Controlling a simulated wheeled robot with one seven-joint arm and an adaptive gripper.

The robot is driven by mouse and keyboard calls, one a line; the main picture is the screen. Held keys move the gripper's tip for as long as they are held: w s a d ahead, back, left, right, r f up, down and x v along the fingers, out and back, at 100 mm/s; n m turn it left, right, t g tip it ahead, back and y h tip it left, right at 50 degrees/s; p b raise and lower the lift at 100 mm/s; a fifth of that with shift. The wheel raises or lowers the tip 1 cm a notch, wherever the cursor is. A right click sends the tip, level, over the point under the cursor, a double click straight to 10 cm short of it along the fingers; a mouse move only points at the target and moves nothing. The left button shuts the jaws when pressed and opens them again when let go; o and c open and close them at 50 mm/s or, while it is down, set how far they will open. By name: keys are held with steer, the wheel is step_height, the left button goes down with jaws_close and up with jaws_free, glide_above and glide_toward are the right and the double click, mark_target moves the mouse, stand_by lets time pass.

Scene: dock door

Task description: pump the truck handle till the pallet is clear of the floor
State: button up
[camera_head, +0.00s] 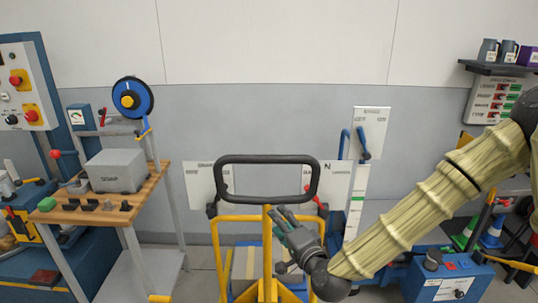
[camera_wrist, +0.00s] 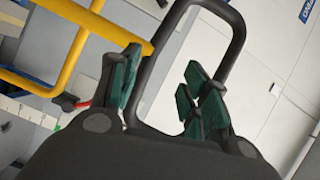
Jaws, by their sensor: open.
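The truck handle (camera_head: 268,159) is a black rounded loop on a yellow mast (camera_head: 267,262), upright in the middle of the head view. My gripper (camera_head: 279,216) is just below the loop, to the right of the mast. In the wrist view the gripper (camera_wrist: 164,92) has its dark green fingers apart. The black tube of the handle (camera_wrist: 178,32) runs up between them, close to the left finger; I cannot tell whether they touch. Low behind the mast is a tan and blue shape (camera_head: 246,263), partly hidden; I cannot tell whether it is the pallet or its floor clearance.
A yellow tubular frame (camera_head: 222,219) stands around the mast. At left is a wooden-topped cart (camera_head: 101,203) with a grey box (camera_head: 115,171) and a blue reel (camera_head: 132,98). A blue box (camera_head: 448,283) sits low at right.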

mark_target(271, 163)
step_height(271, 163, up, 12)
steer(key=w+f+m+t, duration=0.1)
steer(key=w+m+t, duration=0.1)
steer(key=w+t, duration=0.1)
steer(key=p+x, duration=0.2)
steer(key=x, duration=0.3)
steer(key=p+x, duration=0.1)
steer(key=x, duration=0.4)
steer(key=shift+d+r+p, duration=0.1)
steer(key=shift+r+p, duration=0.15)
steer(key=shift+p, duration=0.15)
jaws_close()
